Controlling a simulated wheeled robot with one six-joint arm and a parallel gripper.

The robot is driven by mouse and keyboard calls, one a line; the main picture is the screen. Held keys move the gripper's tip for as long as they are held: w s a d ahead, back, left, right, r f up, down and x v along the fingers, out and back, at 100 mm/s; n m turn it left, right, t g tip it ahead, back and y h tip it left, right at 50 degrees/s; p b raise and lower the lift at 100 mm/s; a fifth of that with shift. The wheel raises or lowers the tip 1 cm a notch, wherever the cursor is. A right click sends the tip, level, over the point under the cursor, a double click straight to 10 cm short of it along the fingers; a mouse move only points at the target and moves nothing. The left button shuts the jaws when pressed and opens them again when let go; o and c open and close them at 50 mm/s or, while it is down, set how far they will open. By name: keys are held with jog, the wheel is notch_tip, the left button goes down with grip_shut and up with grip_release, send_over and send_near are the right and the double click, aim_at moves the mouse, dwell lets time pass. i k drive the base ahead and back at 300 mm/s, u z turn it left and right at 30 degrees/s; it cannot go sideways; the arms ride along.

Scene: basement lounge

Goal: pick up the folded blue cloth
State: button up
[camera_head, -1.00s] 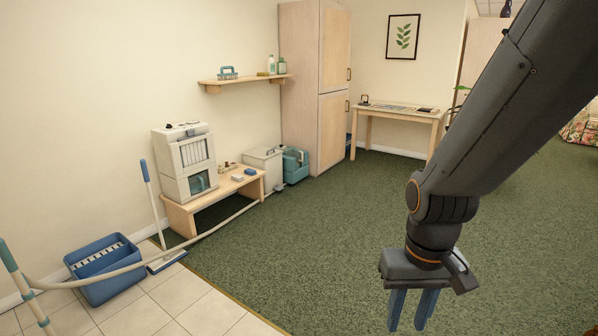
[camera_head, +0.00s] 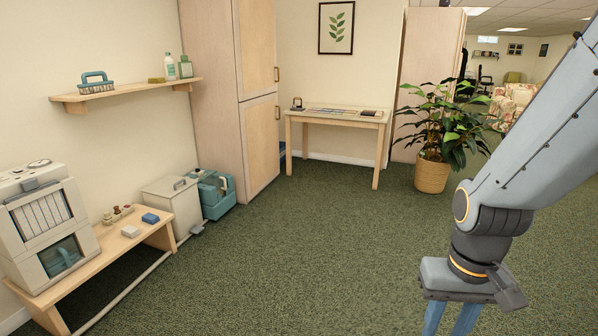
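A small flat blue item (camera_head: 150,218), which looks like the folded blue cloth, lies on the low wooden bench (camera_head: 150,231) at the left. It is small in view, so its folds cannot be made out. A small white block (camera_head: 130,231) lies beside it. My gripper (camera_head: 450,322) hangs at the lower right, far from the bench. Its two blue fingers are apart with nothing seen between them; their tips are cut off by the frame's bottom edge.
A white machine (camera_head: 45,225) stands on the bench's near end. A white bin (camera_head: 173,205) and teal caddy (camera_head: 217,194) stand beyond it. A tall cabinet (camera_head: 255,95), desk (camera_head: 335,118) and potted plant (camera_head: 433,173) are further back. The green carpet is open in the middle.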

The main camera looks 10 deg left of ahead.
aim_at(148, 218)
jog(key=i, duration=1.85)
jog(key=u, duration=0.55)
jog(key=i, duration=1.45)
jog(key=u, duration=1.45)
jog(key=i, duration=1.05)
jog(key=u, duration=0.6)
